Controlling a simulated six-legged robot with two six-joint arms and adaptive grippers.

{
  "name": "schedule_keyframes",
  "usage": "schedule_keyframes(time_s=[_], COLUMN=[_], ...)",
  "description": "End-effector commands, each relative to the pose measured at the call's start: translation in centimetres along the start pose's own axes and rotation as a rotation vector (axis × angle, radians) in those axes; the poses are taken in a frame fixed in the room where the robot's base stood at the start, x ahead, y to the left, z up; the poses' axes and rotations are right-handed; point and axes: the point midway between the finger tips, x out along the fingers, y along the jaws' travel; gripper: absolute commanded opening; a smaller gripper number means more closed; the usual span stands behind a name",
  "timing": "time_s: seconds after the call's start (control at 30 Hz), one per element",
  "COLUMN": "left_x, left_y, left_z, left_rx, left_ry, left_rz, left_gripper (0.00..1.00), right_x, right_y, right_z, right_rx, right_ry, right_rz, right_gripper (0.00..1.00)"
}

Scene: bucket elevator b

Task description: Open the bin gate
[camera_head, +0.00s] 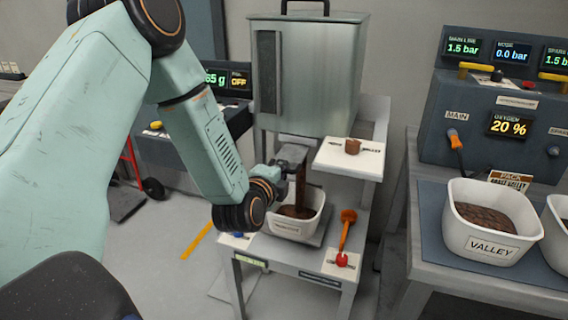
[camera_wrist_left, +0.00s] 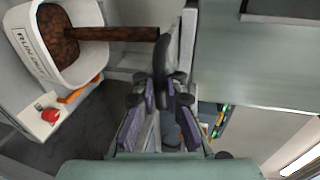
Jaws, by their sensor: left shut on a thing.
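A grey steel bin (camera_head: 335,70) with a black handle on its lid stands in the middle of the head view. My left gripper (camera_head: 290,165) is at the gate under the bin, shut on the dark gate handle (camera_wrist_left: 163,55). A brown stream (camera_head: 300,186) drops from the gate into a white tub (camera_head: 290,230) below; the stream also shows in the left wrist view (camera_wrist_left: 115,34). The tub holds brown material. The gripper hides part of the gate. My right gripper is not in view.
A white shelf (camera_head: 347,160) with a small brown cup sits right of the gate. An orange-handled tool (camera_head: 346,228) and a red knob lie on the stand. A white tub marked VALLEY (camera_head: 488,245) stands on the right bench. A dark panel reading "65 g" and "OFF" is behind.

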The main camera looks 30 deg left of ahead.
Motion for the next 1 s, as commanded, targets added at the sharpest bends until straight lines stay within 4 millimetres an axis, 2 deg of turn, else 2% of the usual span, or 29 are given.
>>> schedule_keyframes(time_s=[0.3,0.33,0.63,0.9,1.0], left_x=[0.23,0.25,0.27,0.09,-0.63], left_y=[-0.1,-0.1,-0.08,-0.05,0.03], left_z=[0.04,0.04,0.0,0.0,0.01], left_rx=[-0.001,-0.001,0.0,-0.001,-0.002], left_ry=[-0.003,-0.002,-0.001,0.0,0.0], left_rz=[-0.002,-0.002,-0.001,-0.001,0.001], left_gripper=[0.0,0.09,0.33,0.33,0.33], right_x=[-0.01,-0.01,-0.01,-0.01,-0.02], right_y=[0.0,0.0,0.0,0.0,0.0], right_z=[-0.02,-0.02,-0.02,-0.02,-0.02], right_rx=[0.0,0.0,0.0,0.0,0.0], right_ry=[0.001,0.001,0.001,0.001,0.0], right_rz=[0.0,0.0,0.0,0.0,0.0], right_gripper=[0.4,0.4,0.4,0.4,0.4])
